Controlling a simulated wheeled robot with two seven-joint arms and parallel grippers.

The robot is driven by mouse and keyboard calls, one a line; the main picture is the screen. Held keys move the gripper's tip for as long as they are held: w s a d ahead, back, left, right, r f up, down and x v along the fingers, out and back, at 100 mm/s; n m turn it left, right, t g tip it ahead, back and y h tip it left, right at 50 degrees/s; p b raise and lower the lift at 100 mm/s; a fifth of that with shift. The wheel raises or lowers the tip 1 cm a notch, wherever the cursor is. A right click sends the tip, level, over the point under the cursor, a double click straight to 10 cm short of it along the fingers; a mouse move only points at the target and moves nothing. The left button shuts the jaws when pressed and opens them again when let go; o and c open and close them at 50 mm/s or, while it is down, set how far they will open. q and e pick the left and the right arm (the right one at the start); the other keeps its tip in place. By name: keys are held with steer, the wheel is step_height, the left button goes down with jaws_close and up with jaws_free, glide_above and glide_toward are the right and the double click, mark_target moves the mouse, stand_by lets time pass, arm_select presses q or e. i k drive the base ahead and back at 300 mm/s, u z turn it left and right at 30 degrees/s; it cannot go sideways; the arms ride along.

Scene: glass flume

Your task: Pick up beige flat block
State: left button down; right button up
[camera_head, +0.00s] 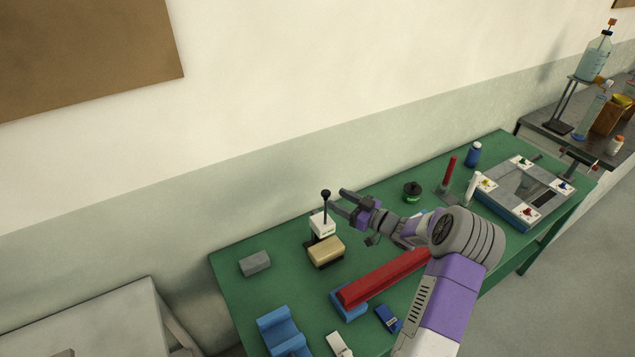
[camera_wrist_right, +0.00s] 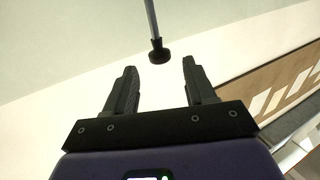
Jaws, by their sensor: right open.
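The beige flat block (camera_head: 325,250) lies on a dark base on the green table, in front of a small white box with a black-knobbed lever (camera_head: 325,197). My right gripper (camera_head: 336,202) is open and empty, above and beside the white box, with its fingers pointing left near the lever. In the right wrist view the two dark fingers (camera_wrist_right: 160,85) stand apart with nothing between them. A thin rod with a dark round end (camera_wrist_right: 159,52) shows beyond the fingertips. The beige block does not show in the wrist view. My left gripper is not in view.
The green table (camera_head: 235,285) carries a grey block (camera_head: 255,263), a long red bar (camera_head: 385,278) on a blue support, a blue cradle (camera_head: 281,330), and a black-green round container (camera_head: 412,191). The wall runs close behind.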

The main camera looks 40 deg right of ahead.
mark_target(320, 253)
steer(key=k, duration=1)
